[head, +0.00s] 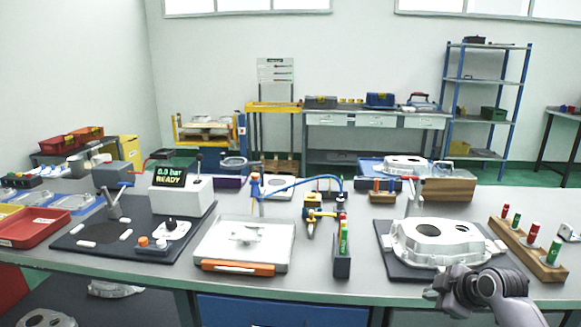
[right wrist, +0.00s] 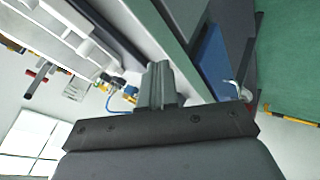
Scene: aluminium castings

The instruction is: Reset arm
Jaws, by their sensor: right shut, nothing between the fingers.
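My right gripper (head: 440,292) is at the lower right of the head view, in front of the table's front edge and below the casting on the dark mat. In the right wrist view its fingers (right wrist: 160,84) are together with nothing between them. My left gripper is not in the head view.
A grey workbench (head: 365,290) spans the head view. On it are a white casting (head: 440,240) on a dark mat, a wooden rack (head: 527,250) with several coloured plugs, a white tray (head: 215,255), a pressure display (head: 183,195) and a red tray (head: 35,228).

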